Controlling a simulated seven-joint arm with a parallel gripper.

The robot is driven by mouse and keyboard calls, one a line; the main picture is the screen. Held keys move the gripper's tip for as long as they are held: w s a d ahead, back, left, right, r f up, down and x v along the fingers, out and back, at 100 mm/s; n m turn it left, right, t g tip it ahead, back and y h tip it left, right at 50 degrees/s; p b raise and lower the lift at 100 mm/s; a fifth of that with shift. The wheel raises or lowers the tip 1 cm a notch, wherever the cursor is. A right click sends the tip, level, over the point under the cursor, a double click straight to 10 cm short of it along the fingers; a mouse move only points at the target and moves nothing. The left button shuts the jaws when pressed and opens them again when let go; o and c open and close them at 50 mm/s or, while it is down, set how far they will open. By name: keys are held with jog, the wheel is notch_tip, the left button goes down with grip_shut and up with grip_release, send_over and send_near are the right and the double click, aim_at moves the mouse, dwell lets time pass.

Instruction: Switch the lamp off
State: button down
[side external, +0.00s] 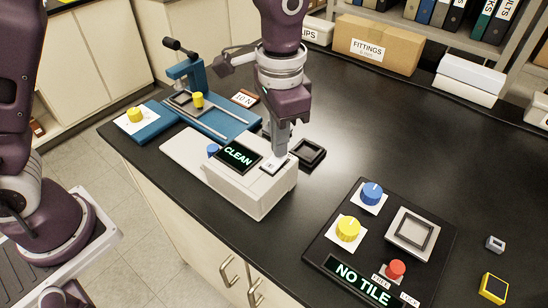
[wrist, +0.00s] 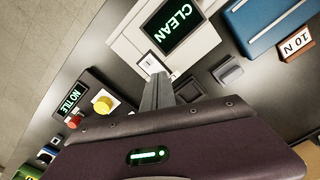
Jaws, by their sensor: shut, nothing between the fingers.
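My gripper (side external: 281,154) is shut and empty, pointing down over the right end of the white profiler box (side external: 262,200). Its tips are at or just above a small white plate with a dark mark (side external: 270,168) on the box top; I cannot tell whether they touch it. In the wrist view the shut fingers (wrist: 158,80) end beside this plate (wrist: 150,64). The box's screen (side external: 239,156) reads CLEAN in green and also shows in the wrist view (wrist: 168,25). No separate lamp can be made out, and the fingers partly cover the plate.
A blue fixture (side external: 190,115) with yellow knobs stands behind the box. A dark square tray (side external: 307,153) lies close to the right of my gripper. A black panel (side external: 322,232) at front right has knobs, a red button (side external: 396,270) and a NO TILE screen. The bench centre right is clear.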

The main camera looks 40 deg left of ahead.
jog(key=shift+f, duration=0.45)
jog(key=shift+r, duration=3.55)
jog(key=shift+r, duration=0.1)
jog(key=s+a+r+n+t, duration=0.2)
jog(key=s+a+r, duration=0.5)
jog(key=a, duration=0.2)
jog(key=s+a+f+n+t, duration=0.2)
jog(key=s+a, duration=0.4)
jog(key=s, duration=0.7)
jog(key=shift+f+n+t, duration=0.15)
jog(key=shift+n+t, duration=0.65)
jog(key=shift+n, duration=0.2)
